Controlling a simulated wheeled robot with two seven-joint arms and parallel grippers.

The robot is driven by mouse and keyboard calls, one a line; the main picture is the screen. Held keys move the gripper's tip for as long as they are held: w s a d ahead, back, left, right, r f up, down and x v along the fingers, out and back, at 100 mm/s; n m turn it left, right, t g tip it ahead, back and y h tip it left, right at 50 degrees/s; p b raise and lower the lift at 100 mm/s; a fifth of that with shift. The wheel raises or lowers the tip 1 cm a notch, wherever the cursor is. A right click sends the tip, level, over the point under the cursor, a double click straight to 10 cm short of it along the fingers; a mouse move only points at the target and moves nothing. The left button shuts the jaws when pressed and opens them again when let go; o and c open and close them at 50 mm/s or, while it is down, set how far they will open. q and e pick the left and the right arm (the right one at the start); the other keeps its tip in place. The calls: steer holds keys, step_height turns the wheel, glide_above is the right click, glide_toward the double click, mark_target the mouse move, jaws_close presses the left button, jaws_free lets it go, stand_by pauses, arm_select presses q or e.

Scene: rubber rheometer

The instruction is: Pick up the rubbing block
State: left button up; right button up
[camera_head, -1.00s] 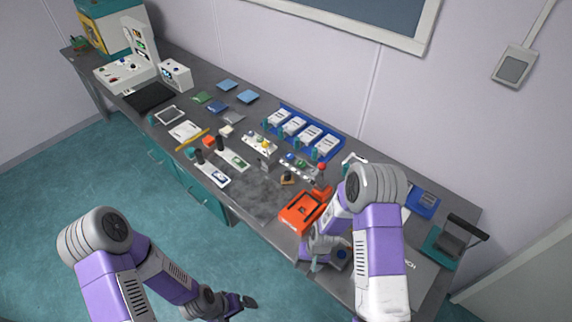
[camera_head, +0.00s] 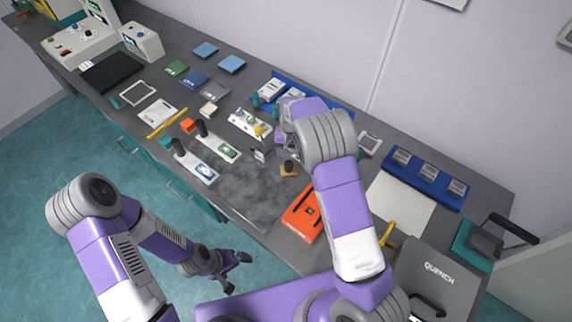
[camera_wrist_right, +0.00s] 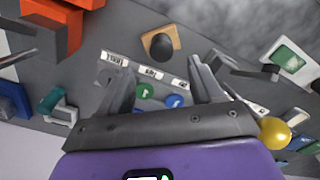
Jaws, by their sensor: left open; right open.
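A small tan block with a round dark knob, which looks like the rubbing block (camera_head: 289,168), sits on the grey bench left of the orange device. In the right wrist view the tan block (camera_wrist_right: 174,34) lies beyond the fingertips, near the top centre. My right gripper (camera_wrist_right: 158,72) is open and empty, with the tan block apart from it. In the head view my right arm hides most of this gripper. My left gripper (camera_head: 236,281) is open and empty, low over the floor in front of the bench.
The orange device (camera_head: 300,215) stands close to the block. A labelled rack with green and blue caps (camera_wrist_right: 145,91) lies between and under my right fingers. A row of knobs (camera_head: 248,124) and two stamp-like tools (camera_head: 215,148) are nearby. Bare bench (camera_head: 250,185) lies left of the block.

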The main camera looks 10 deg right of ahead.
mark_target(289, 163)
steer(key=shift+w+f, duration=0.15)
steer(key=shift+f, duration=0.8)
steer(key=f, duration=0.5)
steer(key=shift+s+a+f+p, duration=0.15)
steer(key=shift+s+a+p, duration=0.05)
steer(key=shift+p, duration=0.1)
jaws_close()
step_height(289, 163, up, 10)
steer(key=shift+r, duration=0.1)
